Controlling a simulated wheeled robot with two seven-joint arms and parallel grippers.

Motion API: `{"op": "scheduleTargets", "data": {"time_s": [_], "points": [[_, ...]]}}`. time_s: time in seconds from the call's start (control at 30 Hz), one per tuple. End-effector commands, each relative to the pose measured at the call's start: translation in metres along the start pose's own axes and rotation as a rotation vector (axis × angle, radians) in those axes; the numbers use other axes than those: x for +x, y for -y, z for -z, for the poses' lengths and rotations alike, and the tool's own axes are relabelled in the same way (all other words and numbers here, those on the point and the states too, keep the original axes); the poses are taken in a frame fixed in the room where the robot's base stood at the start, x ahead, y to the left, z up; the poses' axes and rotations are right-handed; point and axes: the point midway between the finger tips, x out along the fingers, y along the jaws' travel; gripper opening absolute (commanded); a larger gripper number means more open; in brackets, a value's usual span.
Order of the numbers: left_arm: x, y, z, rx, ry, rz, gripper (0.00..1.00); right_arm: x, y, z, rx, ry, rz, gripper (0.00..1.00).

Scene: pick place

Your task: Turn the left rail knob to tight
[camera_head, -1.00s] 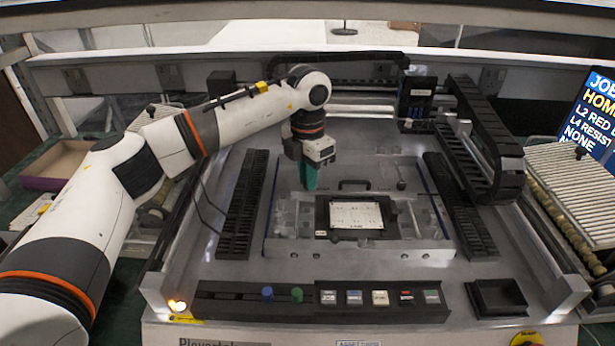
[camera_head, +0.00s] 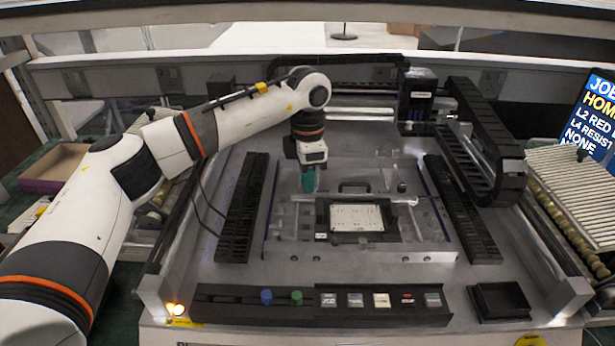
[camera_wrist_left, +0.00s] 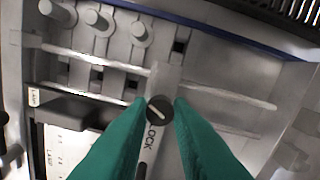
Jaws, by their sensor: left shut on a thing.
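The left rail knob (camera_wrist_left: 159,110) is a small dark round knob with a pale pointer line. It shows between the green fingertips of my left gripper (camera_wrist_left: 160,106) in the left wrist view. The word LOCK (camera_wrist_left: 152,138) is printed just below it there. In the head view my left gripper (camera_head: 308,188) points straight down at the left end of the rail, shut on the knob, which its fingers hide. The pointer line lies at a slant in the wrist view. My right gripper is not in view.
A white board (camera_head: 357,217) sits in a dark frame right of the gripper. A second knob (camera_head: 402,187) stands at the rail's right. A dark handle (camera_head: 354,184) lies between them. The front button panel (camera_head: 330,305) and black tray (camera_head: 499,300) are clear of the arm.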

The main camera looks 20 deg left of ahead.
Motion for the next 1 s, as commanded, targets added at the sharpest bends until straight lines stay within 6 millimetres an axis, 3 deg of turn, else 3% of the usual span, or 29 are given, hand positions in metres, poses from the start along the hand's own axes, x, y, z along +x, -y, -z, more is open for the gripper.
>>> {"op": "scheduleTargets", "data": {"time_s": [0.2, 0.23, 0.37, 0.73, 1.0], "points": [[-0.001, 0.001, 0.000, -0.001, -0.002, 0.002, 0.00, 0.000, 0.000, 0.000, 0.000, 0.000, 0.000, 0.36], [-0.001, 0.001, 0.000, -0.001, -0.002, 0.002, 0.20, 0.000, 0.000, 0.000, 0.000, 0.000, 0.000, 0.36], [-0.001, 0.000, 0.000, -0.002, -0.002, 0.001, 0.41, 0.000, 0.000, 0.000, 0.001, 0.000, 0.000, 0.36], [-0.006, 0.001, 0.000, -0.002, -0.002, 0.002, 0.41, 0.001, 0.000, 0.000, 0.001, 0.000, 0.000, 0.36], [-0.056, 0.000, 0.001, -0.002, -0.004, 0.004, 0.41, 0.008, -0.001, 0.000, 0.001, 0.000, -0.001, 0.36]]}}
